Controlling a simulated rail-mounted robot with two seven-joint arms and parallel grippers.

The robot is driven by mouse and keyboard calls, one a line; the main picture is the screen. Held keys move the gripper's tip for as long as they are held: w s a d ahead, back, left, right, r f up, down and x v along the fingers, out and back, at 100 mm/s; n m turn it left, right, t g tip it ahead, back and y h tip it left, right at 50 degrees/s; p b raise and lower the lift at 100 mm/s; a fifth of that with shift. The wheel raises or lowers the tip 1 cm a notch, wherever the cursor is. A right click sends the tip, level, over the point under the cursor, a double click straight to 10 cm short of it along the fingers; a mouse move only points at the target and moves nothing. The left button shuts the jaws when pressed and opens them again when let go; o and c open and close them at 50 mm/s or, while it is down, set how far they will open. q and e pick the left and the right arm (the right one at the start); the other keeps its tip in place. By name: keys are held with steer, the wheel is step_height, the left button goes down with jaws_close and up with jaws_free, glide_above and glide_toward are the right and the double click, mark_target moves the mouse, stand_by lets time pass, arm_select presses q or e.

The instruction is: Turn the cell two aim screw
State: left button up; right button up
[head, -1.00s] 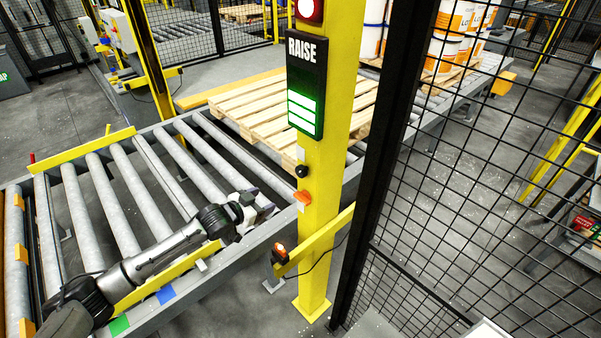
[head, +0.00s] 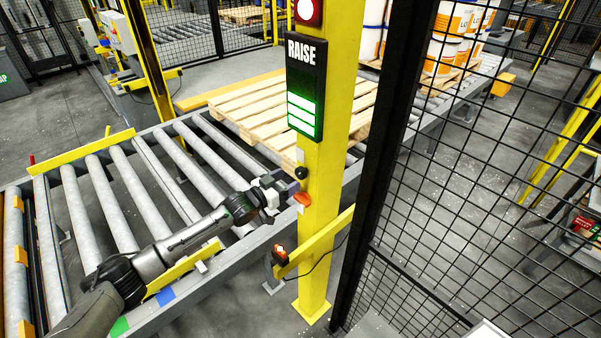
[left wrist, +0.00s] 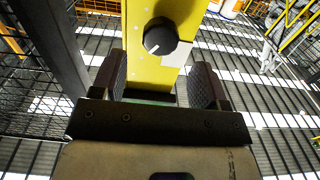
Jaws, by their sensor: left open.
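The aim screw appears as a black knob (head: 301,173) on the yellow post (head: 318,230), below the RAISE display (head: 306,88). In the left wrist view the knob (left wrist: 160,37) is round and dark with a pale mark on its face. It stands out from the yellow post ahead of my fingers. My left gripper (head: 285,184) is open and empty, just left of the knob in the head view. In the left wrist view its two fingers (left wrist: 161,84) are apart, with the knob beyond and between them, not gripped. My right gripper is not in view.
An orange part (head: 302,198) sits on the post just below the knob. An orange-topped device (head: 280,252) is on the yellow bracket. A roller conveyor (head: 130,190) and a wooden pallet (head: 262,105) lie behind. A black mesh fence (head: 470,150) stands to the right.

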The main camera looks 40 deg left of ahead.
mark_target(298, 174)
arm_select(q)
steer(key=shift+w+d, duration=0.15)
steer(key=shift+w, duration=0.85)
steer(key=shift+w+d, duration=0.2)
steer(key=shift+w, duration=0.8)
steer(key=shift+w+d, duration=0.15)
steer(key=shift+w, duration=0.85)
steer(key=c, duration=0.9)
